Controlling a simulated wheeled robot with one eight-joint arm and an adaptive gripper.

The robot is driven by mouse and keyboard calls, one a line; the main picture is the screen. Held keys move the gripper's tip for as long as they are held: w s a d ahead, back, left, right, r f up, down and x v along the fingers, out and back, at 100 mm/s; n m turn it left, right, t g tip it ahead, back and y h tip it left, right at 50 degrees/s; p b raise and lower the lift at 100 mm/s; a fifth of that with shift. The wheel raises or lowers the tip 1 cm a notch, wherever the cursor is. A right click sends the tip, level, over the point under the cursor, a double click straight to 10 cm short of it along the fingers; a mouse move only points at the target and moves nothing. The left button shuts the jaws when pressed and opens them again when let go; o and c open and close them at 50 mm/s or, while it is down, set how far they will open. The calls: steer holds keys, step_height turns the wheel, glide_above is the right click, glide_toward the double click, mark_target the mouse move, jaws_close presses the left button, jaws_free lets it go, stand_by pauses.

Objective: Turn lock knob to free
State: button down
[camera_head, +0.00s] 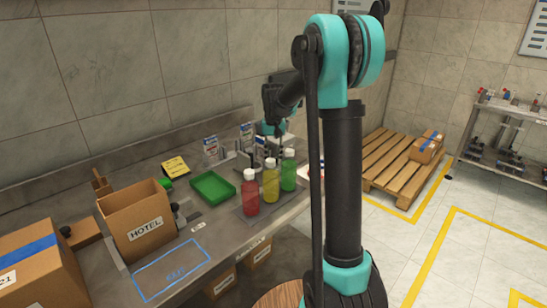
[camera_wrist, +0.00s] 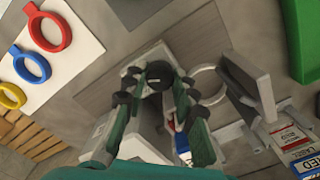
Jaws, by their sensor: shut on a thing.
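In the wrist view my gripper (camera_wrist: 160,88) has its two dark-padded fingers around a round black knob (camera_wrist: 160,72), which I take to be the lock knob. The fingers are shut on it from both sides. The knob sits by a pale grey fixture (camera_wrist: 145,134), partly hidden behind my fingers. The knob's turn angle cannot be read. In the head view my gripper reaches down at the grey feeder fixture (camera_head: 243,162) behind the bottles; the knob is hidden there.
Red (camera_head: 250,193), yellow (camera_head: 271,181) and green (camera_head: 289,170) bottles stand in front of the fixture. A green tray (camera_head: 212,187) lies left of them. Upright sign cards (camera_wrist: 290,136) stand close by. Coloured rings (camera_wrist: 48,27) lie on a white board. A cardboard box (camera_head: 146,222) stands farther left.

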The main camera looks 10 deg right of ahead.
steer(key=c, duration=1.2)
jaws_free()
steer(key=shift+r, duration=0.15)
step_height(320, 180, up, 12)
